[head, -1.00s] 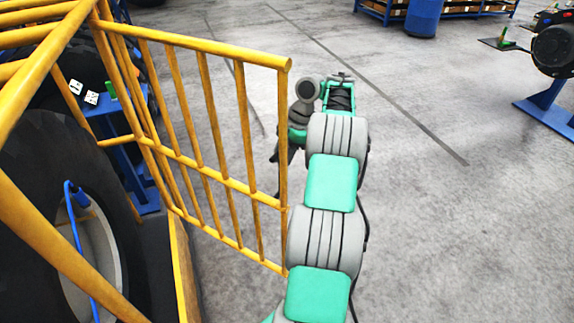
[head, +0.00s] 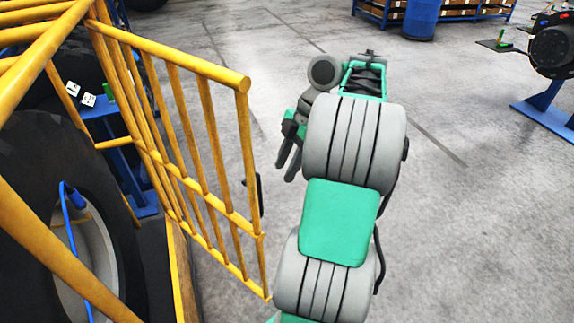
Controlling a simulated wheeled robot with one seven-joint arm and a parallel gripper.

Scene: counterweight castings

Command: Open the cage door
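The yellow barred cage door (head: 216,206) stands ajar, angled out from the yellow cage frame (head: 48,66) on the left. A small dark handle (head: 259,195) shows at the door's free edge. My gripper (head: 284,174) is right of that edge, apart from the door and handle, its two dark fingers pointing down with a narrow gap between them. Nothing shows between the fingers. My green and grey arm covers the floor to the right of the door.
Inside the cage is a large black tyre (head: 45,165) with a blue hose (head: 72,196). A blue stand with a dark round part (head: 556,50) stands at the far right. A blue bin (head: 421,18) and shelving are at the back. The floor right of the door is open.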

